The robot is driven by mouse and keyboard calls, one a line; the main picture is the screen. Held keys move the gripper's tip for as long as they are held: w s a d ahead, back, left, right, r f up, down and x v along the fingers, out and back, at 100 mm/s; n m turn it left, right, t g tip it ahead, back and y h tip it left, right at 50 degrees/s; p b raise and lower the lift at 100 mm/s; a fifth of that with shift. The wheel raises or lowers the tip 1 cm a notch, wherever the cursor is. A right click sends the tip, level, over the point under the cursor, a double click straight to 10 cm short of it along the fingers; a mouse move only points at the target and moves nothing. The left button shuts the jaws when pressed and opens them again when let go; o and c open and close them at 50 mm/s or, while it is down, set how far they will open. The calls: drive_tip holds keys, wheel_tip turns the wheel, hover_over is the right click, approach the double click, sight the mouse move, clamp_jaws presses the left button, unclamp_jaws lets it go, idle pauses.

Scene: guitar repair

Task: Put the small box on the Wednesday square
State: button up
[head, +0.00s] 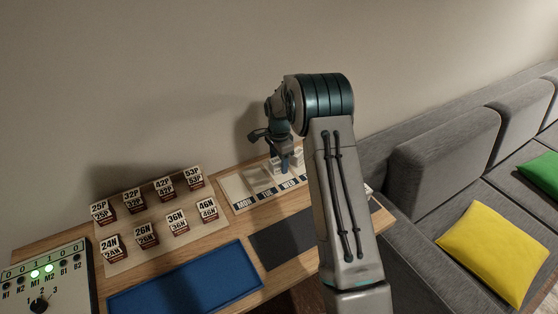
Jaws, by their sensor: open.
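The day board (233,185), a pale strip of squares labelled MON, TUE, WED along its front edge, lies at the back of the wooden table. The Wednesday label (290,184) shows just left of my arm. Small white box shapes (298,157) stand at the board around my gripper; which one is the small box I cannot tell. My gripper (284,168) points down over the board behind the WED label, with its jaws open. Its fingertips are small and partly lost among the white shapes. My forearm hides the right part of the board.
A board with several numbered cards (168,193) stands left of the day board. A blue tray (185,283) and a dark mat (283,240) lie in front. A control box (42,283) with lit green lights is at far left. A grey sofa (445,150) stands right.

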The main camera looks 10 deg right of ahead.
sight(279, 159)
wheel_tip(279, 159, up, 11)
drive_tip(key=b, duration=0.1)
drive_tip(key=s+r+n, duration=0.3)
drive_tip(key=s+r, duration=0.4)
drive_tip(key=r, duration=0.1)
drive_tip(key=s+n+t, duration=0.1)
drive_tip(key=s+n, duration=0.4)
drive_tip(key=s, duration=1)
drive_tip(key=s+r+n+t, duration=0.1)
drive_tip(key=s+n, duration=0.5)
drive_tip(key=s, duration=0.9)
drive_tip(key=shift+a+t, duration=0.3)
drive_tip(key=shift+t, duration=0.2)
drive_tip(key=shift+r, duration=0.1)
drive_tip(key=shift+c, duration=0.4)
